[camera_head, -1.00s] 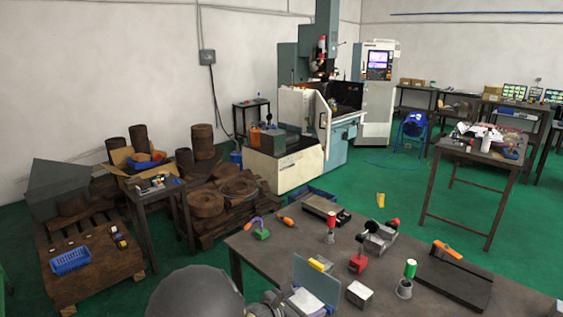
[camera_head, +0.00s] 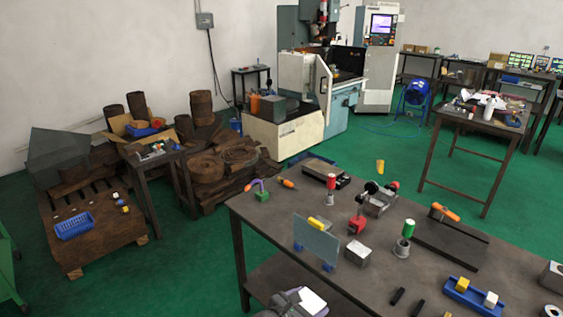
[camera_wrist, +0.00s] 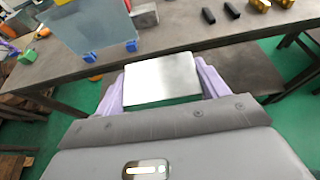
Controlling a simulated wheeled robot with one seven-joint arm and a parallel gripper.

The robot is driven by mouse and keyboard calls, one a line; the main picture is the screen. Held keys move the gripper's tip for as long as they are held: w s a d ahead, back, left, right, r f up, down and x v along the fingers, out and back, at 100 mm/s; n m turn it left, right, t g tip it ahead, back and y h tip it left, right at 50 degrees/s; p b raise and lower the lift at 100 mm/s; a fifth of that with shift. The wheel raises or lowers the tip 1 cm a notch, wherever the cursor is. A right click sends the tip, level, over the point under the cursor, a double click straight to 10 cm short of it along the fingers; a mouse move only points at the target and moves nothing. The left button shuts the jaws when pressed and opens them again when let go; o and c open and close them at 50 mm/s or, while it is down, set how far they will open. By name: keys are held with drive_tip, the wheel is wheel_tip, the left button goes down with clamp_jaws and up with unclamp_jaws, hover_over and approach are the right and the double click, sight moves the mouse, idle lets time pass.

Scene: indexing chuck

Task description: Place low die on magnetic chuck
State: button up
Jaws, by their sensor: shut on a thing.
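My gripper (camera_wrist: 160,68) is shut on a flat silver-white block, seemingly the low die (camera_wrist: 162,84); its pale purple fingers sit at either side. In the head view, the held block (camera_head: 312,299) shows at the bottom edge, in front of the workbench (camera_head: 270,228). It is clear of the bench top. I cannot tell for certain which thing is the magnetic chuck. A dark flat slab with a raised rail (camera_head: 437,246) lies at the right of the bench, with an orange-handled tool on it. Another dark slab (camera_head: 321,168) lies at the back.
A translucent panel on blue feet (camera_head: 316,242) stands near the bench's front left, beside a silver cube (camera_head: 358,253).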

drive_tip(key=shift+s+d+f+n+t+y+b, duration=0.75)
drive_tip(key=shift+f+n+t+y+b, duration=1.5)
drive_tip(key=shift+f, duration=5.65)
drive_tip(key=w+d+r+n+y+b, duration=0.2)
drive_tip(key=w+d+n+y+b, duration=0.2)
drive_tip(key=d+y+b, duration=0.1)
drive_tip(key=shift+w+d+r+n+b, duration=0.15)
drive_tip(key=shift+w+d+n+b, duration=0.2)
drive_tip(key=shift+d+b, duration=0.4)
drive_tip(key=shift+d, duration=0.1)
drive_tip(key=s+d+f, duration=0.2)
drive_tip(key=d+f, duration=0.5)
drive_tip(key=f, duration=0.3)
